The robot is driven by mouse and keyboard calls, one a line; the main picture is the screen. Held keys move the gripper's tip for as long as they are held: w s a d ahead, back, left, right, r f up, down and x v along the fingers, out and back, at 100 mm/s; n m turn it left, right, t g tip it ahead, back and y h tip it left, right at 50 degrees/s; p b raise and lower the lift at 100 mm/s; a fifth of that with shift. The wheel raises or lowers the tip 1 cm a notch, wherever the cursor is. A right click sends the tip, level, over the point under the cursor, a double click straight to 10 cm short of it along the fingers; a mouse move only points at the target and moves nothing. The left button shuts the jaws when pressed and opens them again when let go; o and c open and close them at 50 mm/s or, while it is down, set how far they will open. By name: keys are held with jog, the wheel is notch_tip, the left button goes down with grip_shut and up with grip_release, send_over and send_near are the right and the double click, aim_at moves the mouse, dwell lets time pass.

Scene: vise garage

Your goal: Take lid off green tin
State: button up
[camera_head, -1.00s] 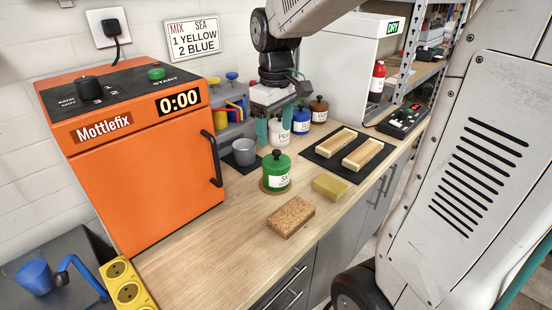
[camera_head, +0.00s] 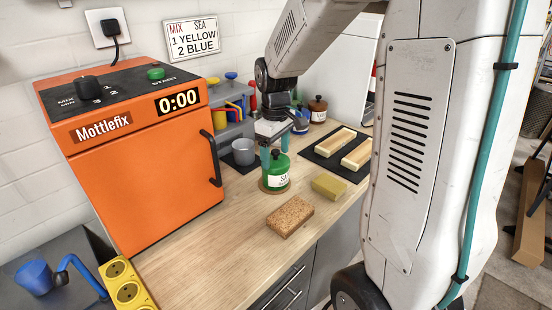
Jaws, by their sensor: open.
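The green tin (camera_head: 276,178) stands upright on a round brown coaster on the wooden worktop. It has a white label, and its lid (camera_head: 277,160) is on, partly hidden by my gripper. The fingers reach about lid height. I cannot tell whether they touch the lid.
An orange Mottlefix machine (camera_head: 140,150) stands at the left. A grey cup (camera_head: 244,151) is left of the tin. A cork block (camera_head: 290,216) and a yellow sponge (camera_head: 329,187) lie in front. Two wooden bars rest on a black mat (camera_head: 318,152). Other tins stand behind.

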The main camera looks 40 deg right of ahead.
jog(key=c, duration=1.1)
jog(key=shift+c, duration=0.4)
jog(key=shift+s, duration=0.1)
